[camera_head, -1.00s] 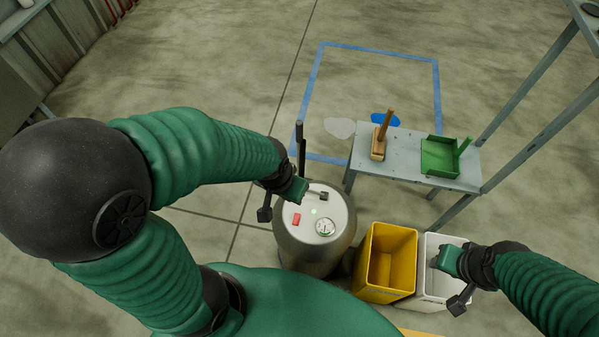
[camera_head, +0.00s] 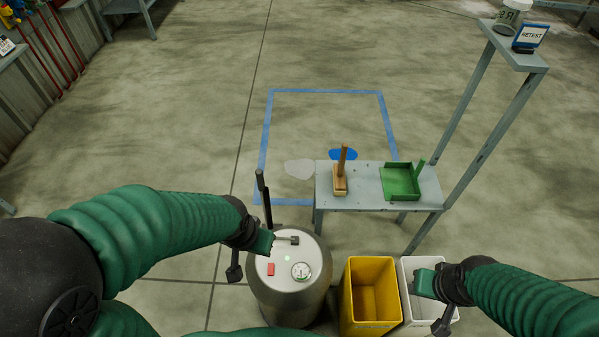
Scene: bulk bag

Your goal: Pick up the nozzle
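A round grey metal canister (camera_head: 310,254) stands on the floor below the middle of the view, with a red patch, a green light and a dial on top. A slim black upright piece (camera_head: 264,205) rises behind its left edge. A short grey fitting (camera_head: 288,240) with a dark end lies over the top, right beside my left gripper (camera_head: 267,243). I cannot tell which of these is the nozzle, or whether the gripper touches the fitting. My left gripper is at the canister's upper left rim; its finger gap is unclear. My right gripper (camera_head: 424,283) is over the white bin, its finger gap also unclear.
A yellow bin (camera_head: 352,310) and a white bin (camera_head: 408,262) stand right of the canister. A grey table (camera_head: 362,182) behind them holds a wooden-handled brush (camera_head: 340,178) and a green dustpan (camera_head: 400,182). A tall shelf (camera_head: 500,45) rises at right. Blue tape (camera_head: 325,92) marks open floor.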

